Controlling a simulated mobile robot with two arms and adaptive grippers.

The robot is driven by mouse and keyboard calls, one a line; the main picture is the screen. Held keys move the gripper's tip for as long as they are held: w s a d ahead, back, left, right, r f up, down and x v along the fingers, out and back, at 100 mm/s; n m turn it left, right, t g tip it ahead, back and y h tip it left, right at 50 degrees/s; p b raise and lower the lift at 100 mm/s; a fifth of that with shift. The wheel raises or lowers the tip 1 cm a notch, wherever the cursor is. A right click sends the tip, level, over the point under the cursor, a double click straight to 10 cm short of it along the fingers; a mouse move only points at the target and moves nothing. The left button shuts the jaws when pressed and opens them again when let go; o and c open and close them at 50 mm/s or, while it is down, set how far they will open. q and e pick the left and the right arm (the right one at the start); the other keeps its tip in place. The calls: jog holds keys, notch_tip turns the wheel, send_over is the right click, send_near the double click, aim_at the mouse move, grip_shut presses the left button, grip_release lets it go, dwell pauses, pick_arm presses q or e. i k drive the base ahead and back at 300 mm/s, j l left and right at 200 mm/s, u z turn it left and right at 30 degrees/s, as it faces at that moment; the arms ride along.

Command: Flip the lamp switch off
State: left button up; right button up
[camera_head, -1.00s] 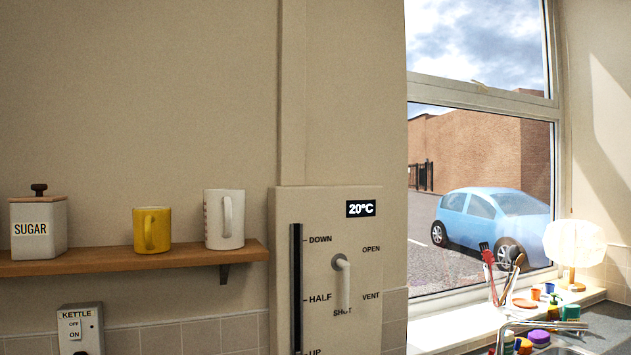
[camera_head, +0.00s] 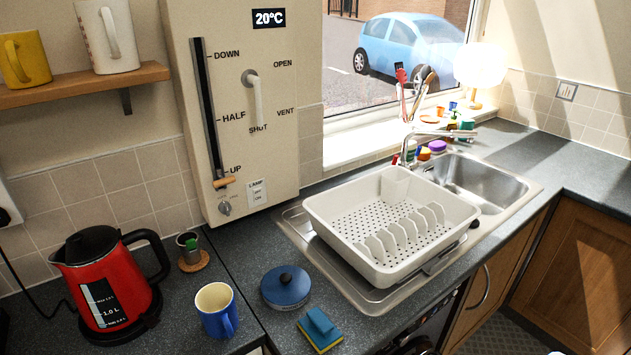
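The cream control panel (camera_head: 290,150) on the wall carries a small label (camera_head: 257,192) reading LAMP near its lower edge. A small metal switch (camera_head: 225,207) sits just left of that label; its setting is too small to read. The table lamp (camera_head: 480,65) with a round white shade stands on the window sill and looks bright, though sunlight also falls there. Neither of my grippers is in view.
The panel also has a slider handle (camera_head: 224,182) at UP and a white lever (camera_head: 255,92) pointing to SHUT. Below are a red kettle (camera_head: 105,280), blue mug (camera_head: 216,310), blue lidded pot (camera_head: 286,287), sponge (camera_head: 320,330) and dish rack (camera_head: 390,225).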

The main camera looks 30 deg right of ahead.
aim_at(258, 192)
jog(key=z, duration=0.7)
jog(key=l+u, duration=0.1)
jog(key=l, duration=0.8)
jog(key=k+l+u, duration=0.1)
jog(key=l, duration=0.75)
